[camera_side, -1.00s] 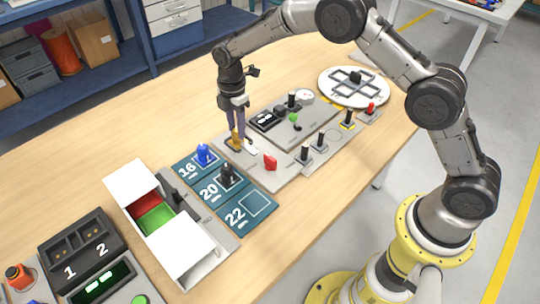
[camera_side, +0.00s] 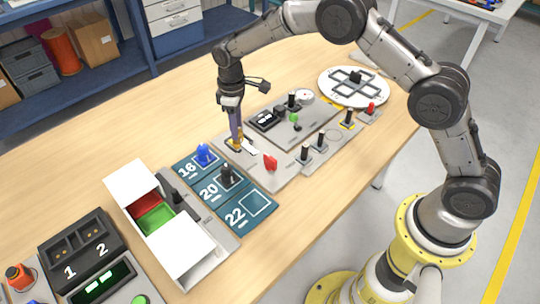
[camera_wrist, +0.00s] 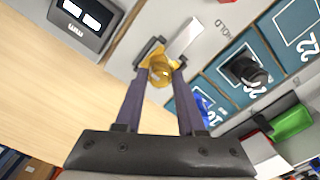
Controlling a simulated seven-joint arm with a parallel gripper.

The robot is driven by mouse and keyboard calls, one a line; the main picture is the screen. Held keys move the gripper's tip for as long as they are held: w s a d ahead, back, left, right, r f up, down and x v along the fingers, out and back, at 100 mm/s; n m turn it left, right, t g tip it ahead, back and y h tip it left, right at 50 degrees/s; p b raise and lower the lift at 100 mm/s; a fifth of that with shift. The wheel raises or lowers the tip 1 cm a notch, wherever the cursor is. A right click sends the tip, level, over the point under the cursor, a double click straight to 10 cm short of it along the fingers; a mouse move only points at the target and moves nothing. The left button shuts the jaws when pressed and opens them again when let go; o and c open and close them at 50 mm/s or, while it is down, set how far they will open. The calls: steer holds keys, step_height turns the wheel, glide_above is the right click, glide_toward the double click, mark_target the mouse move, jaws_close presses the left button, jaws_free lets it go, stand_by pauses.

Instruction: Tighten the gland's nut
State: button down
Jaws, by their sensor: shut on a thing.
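The gland's nut is a yellow, brass-like piece (camera_wrist: 160,73) low on the grey panel (camera_side: 283,180). In the wrist view it sits between the tips of my gripper (camera_wrist: 159,84), which is shut on it from both sides. In the side view my gripper (camera_side: 237,140) points straight down at the panel's left end, and its fingers hide most of the nut. A pale flat strip (camera_wrist: 186,38) lies beside the nut. I cannot see the nut's thread or how far down it sits.
A red knob (camera_side: 270,162) stands to the right of my gripper. Blue-green plates marked 16, 20 and 22 (camera_side: 247,212) lie in front, with a blue gland (camera_side: 204,154) and a black one (camera_side: 228,174). Upright black-handled parts stand at the right. Bare table lies to the left.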

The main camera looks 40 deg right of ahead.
steer(key=shift+m, duration=0.5)
steer(key=m, duration=1.2)
steer(key=shift+m, duration=0.9)
steer(key=m, duration=0.5)
steer(key=shift+m, duration=0.4)
